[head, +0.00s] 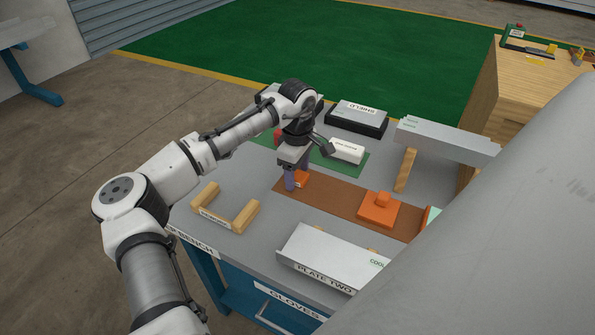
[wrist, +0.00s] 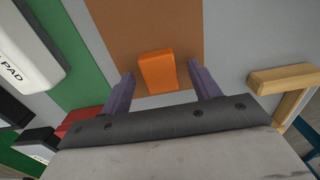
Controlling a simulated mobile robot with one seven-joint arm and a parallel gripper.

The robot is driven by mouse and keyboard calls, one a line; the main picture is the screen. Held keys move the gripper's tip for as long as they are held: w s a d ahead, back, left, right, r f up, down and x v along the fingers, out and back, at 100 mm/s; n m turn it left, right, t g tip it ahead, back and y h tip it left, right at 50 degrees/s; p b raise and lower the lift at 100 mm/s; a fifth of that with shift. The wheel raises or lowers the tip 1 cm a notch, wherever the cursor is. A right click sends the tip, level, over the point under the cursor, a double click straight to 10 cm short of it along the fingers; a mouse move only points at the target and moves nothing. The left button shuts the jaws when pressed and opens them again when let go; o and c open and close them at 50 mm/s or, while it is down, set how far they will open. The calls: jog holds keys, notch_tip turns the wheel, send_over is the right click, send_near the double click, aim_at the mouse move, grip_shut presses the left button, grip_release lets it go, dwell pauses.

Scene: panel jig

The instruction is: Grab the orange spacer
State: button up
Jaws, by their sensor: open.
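The orange spacer (wrist: 157,72) is a small block on a brown mat (wrist: 140,22) in the wrist view. My gripper (wrist: 160,78) is open, with one purple finger on each side of the spacer and a visible gap to each. In the head view my gripper (head: 297,181) is low over the left end of the mat, and the spacer (head: 302,178) shows partly behind a finger. I cannot tell whether the fingertips are level with the spacer.
A larger orange piece with a knob (head: 378,209) sits farther right on the mat. A wooden U-shaped holder (head: 226,211) is at the bench's left front, and a plate marked PLATE TWO (head: 325,258) stands at the front. A white pad (head: 346,150) lies on green behind my gripper.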

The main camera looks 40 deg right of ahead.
jog(key=c, duration=1.1)
